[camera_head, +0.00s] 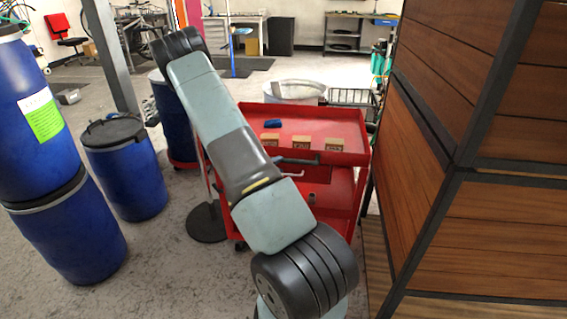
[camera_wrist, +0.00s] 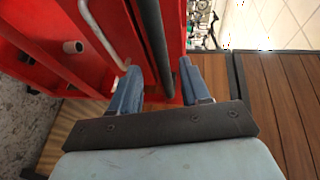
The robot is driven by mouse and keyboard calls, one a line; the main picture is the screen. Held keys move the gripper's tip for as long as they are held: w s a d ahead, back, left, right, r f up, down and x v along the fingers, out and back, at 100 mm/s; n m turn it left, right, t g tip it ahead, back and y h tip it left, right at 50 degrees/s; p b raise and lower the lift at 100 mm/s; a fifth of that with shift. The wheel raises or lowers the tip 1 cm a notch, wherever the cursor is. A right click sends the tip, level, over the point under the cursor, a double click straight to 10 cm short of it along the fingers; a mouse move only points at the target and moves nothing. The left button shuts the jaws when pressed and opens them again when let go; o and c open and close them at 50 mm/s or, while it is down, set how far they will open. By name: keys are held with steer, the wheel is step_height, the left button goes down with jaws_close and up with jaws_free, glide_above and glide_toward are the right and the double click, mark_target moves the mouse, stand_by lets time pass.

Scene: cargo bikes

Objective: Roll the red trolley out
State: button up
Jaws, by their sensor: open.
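The red trolley (camera_head: 345,157) stands in the middle of the head view, partly hidden behind my arm. It has an open top tray and a lower shelf. Its red body (camera_wrist: 182,25) fills the upper left of the wrist view. A dark bar (camera_wrist: 152,35) runs along the trolley in the wrist view. My gripper (camera_wrist: 160,68) is open, with its blue fingers on either side of this bar. Whether they touch the bar I cannot tell. In the head view I cannot make out the gripper behind my arm.
Several small boxes (camera_head: 301,143) and a blue item (camera_head: 272,124) lie on the top tray. A wood-panelled structure (camera_head: 480,165) stands close on the right. Blue barrels (camera_head: 124,172) stand left. A white tub (camera_head: 297,91) is behind the trolley. Some floor between barrels and trolley is clear.

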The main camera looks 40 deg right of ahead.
mark_target(285, 161)
steer(key=shift+x, duration=3.15)
steer(key=shift+a, duration=0.1)
steer(key=shift+c, duration=0.2)
jaws_close()
